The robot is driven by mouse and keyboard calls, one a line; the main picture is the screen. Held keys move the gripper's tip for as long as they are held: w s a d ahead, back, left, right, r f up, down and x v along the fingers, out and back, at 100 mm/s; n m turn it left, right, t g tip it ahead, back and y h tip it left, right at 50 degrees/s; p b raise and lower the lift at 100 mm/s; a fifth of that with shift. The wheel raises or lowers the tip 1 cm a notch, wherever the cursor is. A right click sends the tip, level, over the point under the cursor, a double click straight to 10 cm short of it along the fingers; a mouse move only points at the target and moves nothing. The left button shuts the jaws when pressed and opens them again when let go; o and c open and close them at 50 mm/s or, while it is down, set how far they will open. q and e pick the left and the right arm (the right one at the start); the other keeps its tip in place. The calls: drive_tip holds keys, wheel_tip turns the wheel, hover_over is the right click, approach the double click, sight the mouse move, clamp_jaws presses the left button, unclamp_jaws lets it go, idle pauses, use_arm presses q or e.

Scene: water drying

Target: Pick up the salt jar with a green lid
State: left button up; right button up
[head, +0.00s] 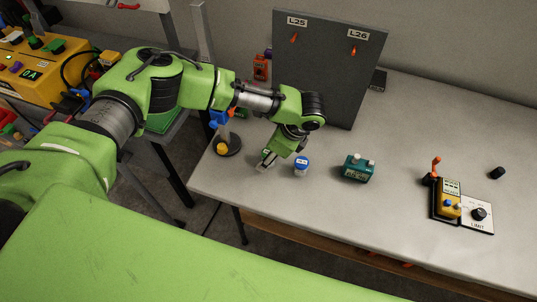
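My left gripper (281,156) reaches down over the left part of the grey table, in front of the dark panel. At its left fingertip is a small pale shape with green on top (266,158). It is partly hidden, and I cannot tell whether it is the green-lidded salt jar or part of the finger. A small white jar with a blue lid (302,166) stands upright just right of the gripper. The finger opening is too small and covered to read. My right gripper is not in view.
A dark green box with pale knobs (358,168) stands right of the blue-lidded jar. A yellow control device (449,204) and a dial plate (479,214) lie farther right. The upright panel (325,75) blocks the back. The table's front edge is close.

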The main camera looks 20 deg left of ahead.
use_arm(q)
drive_tip(key=c, duration=1.1)
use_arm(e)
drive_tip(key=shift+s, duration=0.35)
use_arm(q)
drive_tip(key=shift+r, duration=0.1)
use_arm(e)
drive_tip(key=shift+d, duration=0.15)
